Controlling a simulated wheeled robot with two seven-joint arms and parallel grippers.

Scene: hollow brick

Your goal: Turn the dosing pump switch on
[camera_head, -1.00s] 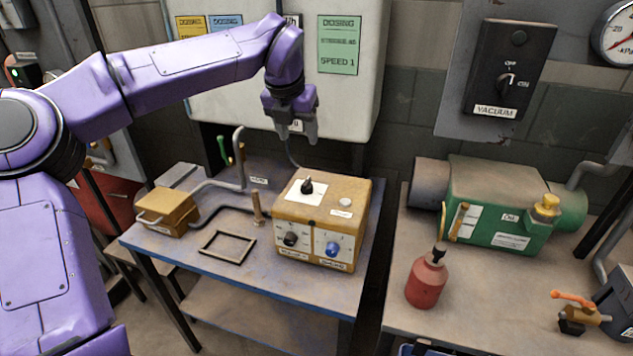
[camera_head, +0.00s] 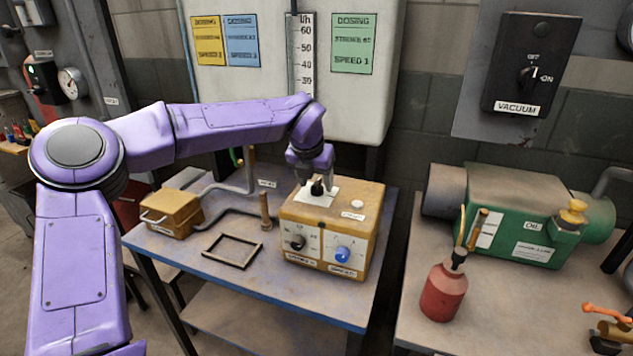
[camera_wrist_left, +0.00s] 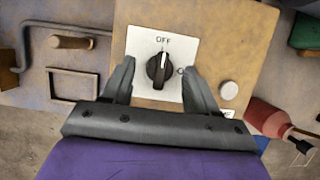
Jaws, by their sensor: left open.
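The dosing pump (camera_head: 332,226) is a yellow box on the blue table. On its top is a white plate with a black rotary switch (camera_head: 317,188); the switch also shows in the left wrist view (camera_wrist_left: 159,68). Its pointer is at OFF; the ON label is mostly hidden by a finger. My left gripper (camera_head: 313,180) is just above the pump top. In the left wrist view my left gripper (camera_wrist_left: 159,80) is open, one finger on each side of the switch, apart from it. My right gripper is not in view.
On the pump front are a black knob (camera_head: 297,242) and a blue knob (camera_head: 342,254). A thin frame (camera_head: 232,250) and small yellow box (camera_head: 170,212) lie left. A red bottle (camera_head: 443,290) and green machine (camera_head: 530,215) stand on the right bench.

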